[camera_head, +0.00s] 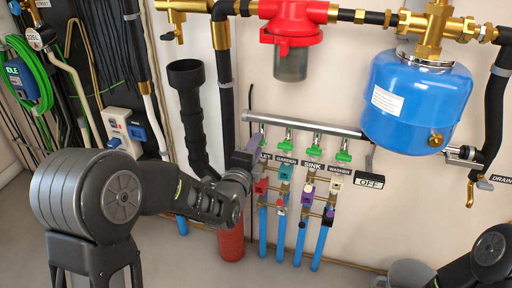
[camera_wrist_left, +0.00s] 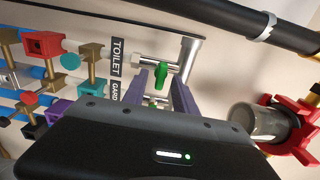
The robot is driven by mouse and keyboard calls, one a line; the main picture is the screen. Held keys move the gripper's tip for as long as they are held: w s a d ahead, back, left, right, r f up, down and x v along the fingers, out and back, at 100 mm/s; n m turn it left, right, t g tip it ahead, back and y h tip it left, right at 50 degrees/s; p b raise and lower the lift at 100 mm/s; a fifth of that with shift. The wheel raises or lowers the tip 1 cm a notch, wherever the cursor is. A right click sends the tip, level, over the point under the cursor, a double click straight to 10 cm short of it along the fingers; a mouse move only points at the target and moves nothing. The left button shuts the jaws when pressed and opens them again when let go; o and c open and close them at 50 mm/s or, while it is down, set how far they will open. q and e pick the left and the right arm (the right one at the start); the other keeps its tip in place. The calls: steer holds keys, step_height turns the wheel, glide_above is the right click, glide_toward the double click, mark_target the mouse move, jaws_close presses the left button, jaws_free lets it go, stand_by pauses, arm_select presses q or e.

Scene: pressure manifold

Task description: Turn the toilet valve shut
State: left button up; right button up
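The toilet valve is the leftmost green-handled valve (camera_head: 262,134) under the grey manifold bar in the head view, partly covered by my gripper. Its green handle (camera_wrist_left: 160,78) shows in the left wrist view beside the TOILET label (camera_wrist_left: 117,57). My left gripper (camera_head: 255,145) is at this valve, covering part of the label in the head view. In the wrist view its purple fingers are apart, one on each side of the green handle; I cannot tell whether they touch it. My right gripper is not in view; only part of that arm shows at lower right.
More green-handled valves for garden (camera_head: 287,149), sink (camera_head: 315,153) and washer (camera_head: 344,156) stand close to the right. A black OFF sign (camera_head: 370,181) hangs beyond them. A blue tank (camera_head: 415,105) and red filter (camera_head: 290,22) are above. A black drain pipe (camera_head: 190,115) is left.

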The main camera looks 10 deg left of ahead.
arm_select(q)
steer(key=s+p, duration=0.1)
steer(key=s, duration=0.6)
steer(key=shift+s+a, duration=0.25)
steer(key=shift+s, duration=0.15)
